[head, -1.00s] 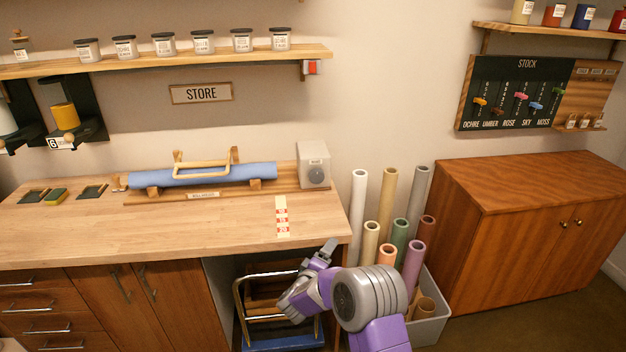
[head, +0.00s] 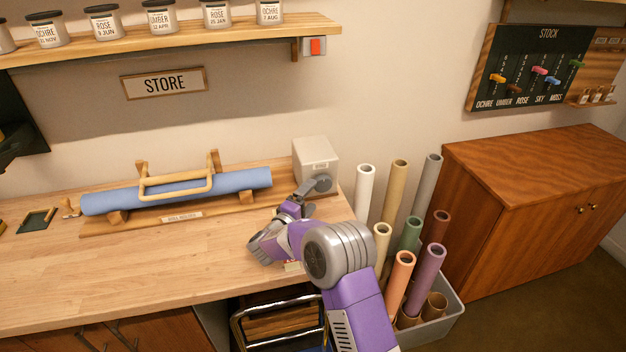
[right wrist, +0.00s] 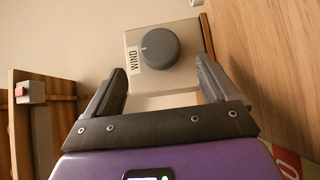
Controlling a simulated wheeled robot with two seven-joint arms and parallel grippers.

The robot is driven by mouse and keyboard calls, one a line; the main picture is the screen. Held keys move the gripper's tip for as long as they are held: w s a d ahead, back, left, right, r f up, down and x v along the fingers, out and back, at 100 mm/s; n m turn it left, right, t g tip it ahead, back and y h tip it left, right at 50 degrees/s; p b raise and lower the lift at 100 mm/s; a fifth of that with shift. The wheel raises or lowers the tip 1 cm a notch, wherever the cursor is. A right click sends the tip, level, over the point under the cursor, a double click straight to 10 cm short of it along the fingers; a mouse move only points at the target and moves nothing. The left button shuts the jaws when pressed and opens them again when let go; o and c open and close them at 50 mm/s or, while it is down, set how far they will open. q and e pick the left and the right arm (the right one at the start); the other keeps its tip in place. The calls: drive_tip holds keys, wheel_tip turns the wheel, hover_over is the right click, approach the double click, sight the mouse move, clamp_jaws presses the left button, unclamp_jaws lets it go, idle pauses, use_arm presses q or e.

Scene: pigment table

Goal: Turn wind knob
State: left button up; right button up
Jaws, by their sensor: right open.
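The wind knob is a round dark grey dial (right wrist: 160,48) on a pale box (right wrist: 186,36), beside a label reading WIND in the right wrist view. In the head view the box (head: 314,156) stands at the right end of the roll holder, and the knob (head: 322,183) is partly covered by my gripper. My right gripper (right wrist: 160,85) is open and empty. Its fingers point toward the knob, one to each side in the picture, with the knob a little beyond the tips. In the head view my right gripper (head: 305,190) is just in front of the box. My left gripper is out of view.
A blue roll (head: 235,182) lies in a wooden holder left of the box. A bin (head: 452,312) of several upright tubes stands right of the table. A shelf (head: 180,50) with jars runs above. The table's middle (head: 130,265) is clear.

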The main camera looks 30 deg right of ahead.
sight(321, 186)
drive_tip(key=b+x, duration=0.1)
drive_tip(key=x, duration=0.4)
drive_tip(key=shift+s+d+f, duration=0.1)
drive_tip(key=shift+s+d, duration=0.1)
drive_tip(key=shift+w+d, duration=0.4)
drive_tip(key=shift+d, duration=0.1)
